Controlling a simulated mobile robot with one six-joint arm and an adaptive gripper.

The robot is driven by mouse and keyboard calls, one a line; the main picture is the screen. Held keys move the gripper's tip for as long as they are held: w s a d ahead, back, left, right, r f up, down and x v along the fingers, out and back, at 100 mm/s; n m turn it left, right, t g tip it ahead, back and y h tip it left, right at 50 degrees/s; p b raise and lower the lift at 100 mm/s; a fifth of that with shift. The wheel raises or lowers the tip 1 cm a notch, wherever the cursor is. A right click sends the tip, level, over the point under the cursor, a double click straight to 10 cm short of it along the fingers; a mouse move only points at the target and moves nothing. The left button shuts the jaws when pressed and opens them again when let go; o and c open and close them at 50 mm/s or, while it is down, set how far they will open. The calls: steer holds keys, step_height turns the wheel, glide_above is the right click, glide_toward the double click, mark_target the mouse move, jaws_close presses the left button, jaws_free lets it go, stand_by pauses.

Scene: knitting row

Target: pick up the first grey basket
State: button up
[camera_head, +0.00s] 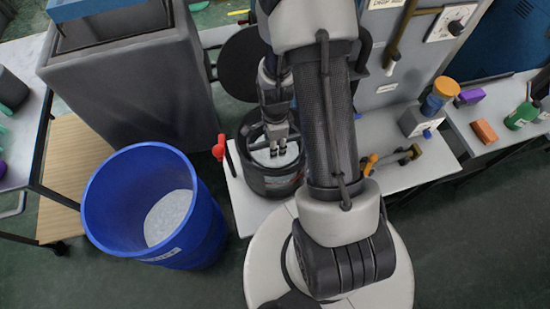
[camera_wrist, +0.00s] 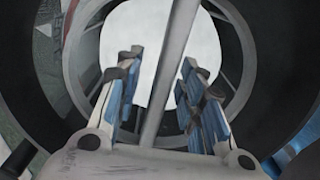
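A dark grey round basket (camera_head: 273,186) stands on the white bench, left of my arm in the head view. Its white bottom shows inside. In the wrist view its dark wall rings the picture around the white disc, and a thin grey bar (camera_wrist: 178,45), seemingly its handle, crosses its opening. My gripper (camera_head: 278,150) points down over the basket's opening. In the wrist view the fingers of my gripper (camera_wrist: 161,62) are apart, one on each side of the bar. No contact with the bar is visible. My arm hides part of the basket's surroundings.
A blue bin (camera_head: 205,225) stands on the floor at left, before a large grey bin (camera_head: 125,85). A red-handled valve (camera_head: 219,148) rises close to the basket's left side. A grey panel with pipes stands behind at right. A side table (camera_head: 480,112) holds small coloured items.

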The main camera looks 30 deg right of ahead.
jaws_close()
stand_by(0.3)
steer(key=shift+r, duration=0.1)
